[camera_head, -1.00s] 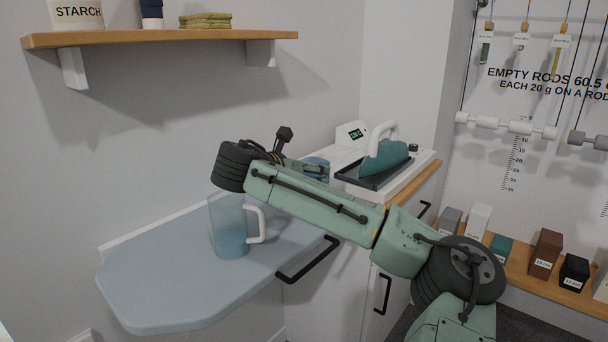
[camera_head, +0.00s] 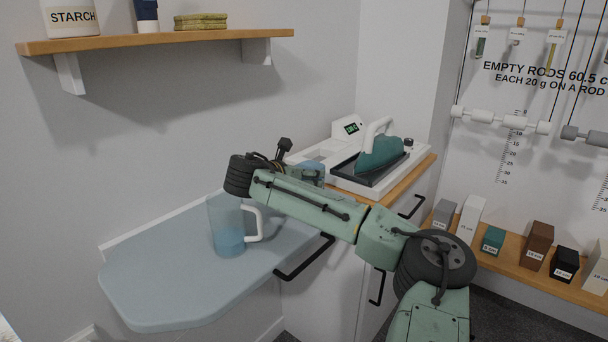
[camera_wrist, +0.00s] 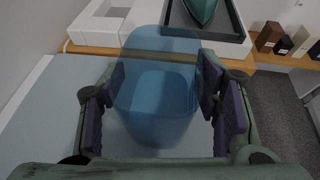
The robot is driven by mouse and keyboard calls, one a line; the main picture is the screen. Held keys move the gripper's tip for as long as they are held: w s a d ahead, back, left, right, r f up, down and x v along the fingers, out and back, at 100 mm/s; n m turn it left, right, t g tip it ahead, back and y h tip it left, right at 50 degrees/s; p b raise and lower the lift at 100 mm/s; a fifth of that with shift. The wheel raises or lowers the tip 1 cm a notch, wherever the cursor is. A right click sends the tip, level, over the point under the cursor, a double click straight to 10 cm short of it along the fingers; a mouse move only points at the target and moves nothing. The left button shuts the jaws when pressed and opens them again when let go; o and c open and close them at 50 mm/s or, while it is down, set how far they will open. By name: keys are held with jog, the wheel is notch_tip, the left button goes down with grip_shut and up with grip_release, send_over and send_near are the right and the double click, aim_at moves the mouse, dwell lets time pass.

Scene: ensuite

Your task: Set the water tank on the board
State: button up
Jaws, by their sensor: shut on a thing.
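The water tank (camera_wrist: 155,95) is a blue see-through vessel between the finger pads of my gripper (camera_wrist: 162,88) in the wrist view. My gripper is shut on it. In the head view a blue part of the tank (camera_head: 313,168) shows behind my arm, close to the steam station. The pale blue board (camera_head: 175,288) is fixed along the wall, and its surface shows below the tank in the wrist view (camera_wrist: 45,118). My forearm hides much of the tank and gripper in the head view. I cannot tell whether the tank's base touches anything.
A see-through jug (camera_head: 227,232) with a white handle stands on the board, just below my wrist. The white steam station (camera_head: 345,190) with a teal iron (camera_head: 379,152) sits on the wooden counter behind. A shelf (camera_head: 160,40) hangs above. The board's left end is clear.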

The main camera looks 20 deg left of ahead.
jog(key=shift+f, duration=0.15)
jog(key=o, duration=1.4)
jog(key=shift+c, duration=0.2)
jog(key=shift+r, duration=0.25)
jog(key=b+v, duration=0.2)
jog(key=v, duration=0.5)
jog(key=shift+s, duration=0.25)
jog(key=shift+a, duration=0.1)
